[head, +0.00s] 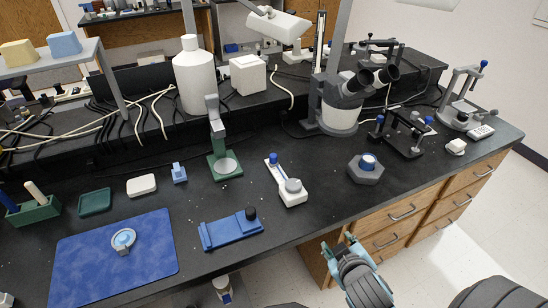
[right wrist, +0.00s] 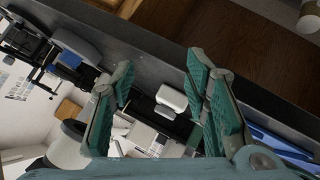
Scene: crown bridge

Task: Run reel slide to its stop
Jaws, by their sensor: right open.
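A blue slide base (head: 222,234) lies on the black bench near its front edge, with a dark round knob (head: 251,213) at its right end. To its upper right is a white device (head: 293,199) with a blue knob and a grey round reel-like part. I cannot tell for sure which one is the reel slide. My right gripper (head: 340,245) is in front of the bench edge, apart from both. In the right wrist view my right gripper (right wrist: 160,65) is open, with nothing between its teal fingers. My left gripper is not in view.
A blue mat (head: 80,262) with a round grey-blue part lies at left. A green stand (head: 219,165) and a hexagonal grey block (head: 366,171) stand farther back. A microscope (head: 338,105) is behind.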

